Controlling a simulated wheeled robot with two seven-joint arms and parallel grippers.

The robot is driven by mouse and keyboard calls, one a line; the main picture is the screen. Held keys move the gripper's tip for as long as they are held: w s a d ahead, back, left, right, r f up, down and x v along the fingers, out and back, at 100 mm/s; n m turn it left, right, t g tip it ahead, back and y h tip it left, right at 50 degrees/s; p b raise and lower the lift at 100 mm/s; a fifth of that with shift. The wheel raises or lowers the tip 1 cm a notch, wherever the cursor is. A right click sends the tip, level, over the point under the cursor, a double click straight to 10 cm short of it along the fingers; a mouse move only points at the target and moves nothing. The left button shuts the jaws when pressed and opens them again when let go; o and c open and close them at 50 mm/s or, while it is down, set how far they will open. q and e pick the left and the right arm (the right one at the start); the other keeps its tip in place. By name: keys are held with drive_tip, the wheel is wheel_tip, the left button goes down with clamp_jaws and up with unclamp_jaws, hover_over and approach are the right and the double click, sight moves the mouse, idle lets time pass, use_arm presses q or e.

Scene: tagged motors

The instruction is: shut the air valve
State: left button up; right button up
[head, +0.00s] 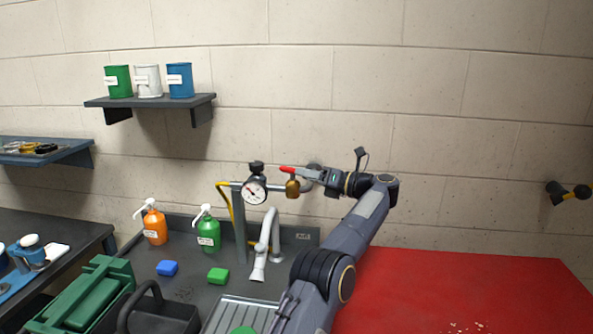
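The air valve (292,188) is a small brass body on a pipe by the wall, right of a round pressure gauge (255,190). Its red lever (287,169) lies roughly level above the body and points left. My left gripper (308,174) is at the right end of the lever, very close to it or touching it. The fingers are small and seen from the side, so I cannot tell whether they are open or shut, or whether they grip the lever. My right gripper is not in view.
A grey post and yellow hose (225,195) stand left of the gauge. Below are a white tap (262,250), a green pump bottle (208,233) and an orange one (154,226). A red tabletop (470,290) at right is mostly clear. A shelf (150,100) holds three cans.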

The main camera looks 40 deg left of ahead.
sight(293, 174)
use_arm(q)
drive_tip(key=shift+s+a+p, duration=0.2)
drive_tip(key=shift+a, duration=0.95)
drive_tip(key=shift+s+a+p, duration=0.15)
drive_tip(key=shift+a, duration=0.95)
drive_tip(key=shift+c, duration=0.5)
